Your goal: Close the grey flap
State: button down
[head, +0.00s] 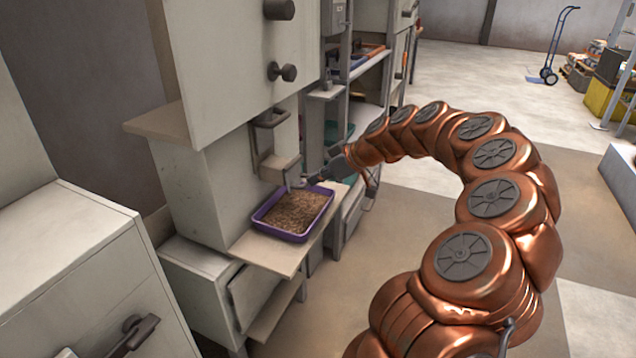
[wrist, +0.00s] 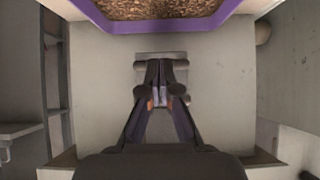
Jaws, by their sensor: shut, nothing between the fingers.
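The grey spout (head: 277,166) juts from the front of the pale machine, above the tray. A small darker grey plate, which looks like the grey flap (wrist: 160,57), shows right behind my fingertips in the wrist view. My gripper (head: 300,183) is at the spout's lower front, just above the tray. In the wrist view my gripper (wrist: 159,94) is shut and empty, its fingertips in front of the plate. I cannot tell whether they touch it. How far the flap stands open is hard to see, as the fingers cover part of it.
A purple tray (head: 262,225) full of brown pellets sits on a wooden shelf (head: 265,253) under the spout. A grey bracket-like handle (head: 268,119) is above the spout. Two dark knobs (head: 284,72) stick out higher up. Open floor lies to the right.

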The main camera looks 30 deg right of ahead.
jog(key=shift+w+a+f+b, duration=0.15)
jog(key=shift+f+b, duration=0.4)
jog(key=shift+b, duration=0.3)
jog(key=shift+r, duration=0.1)
jog(key=f+v, duration=0.1)
jog(key=v, duration=1.3)
jog(key=shift+s+d, duration=0.25)
jog(key=shift+s, duration=0.1)
jog(key=shift+f, duration=0.1)
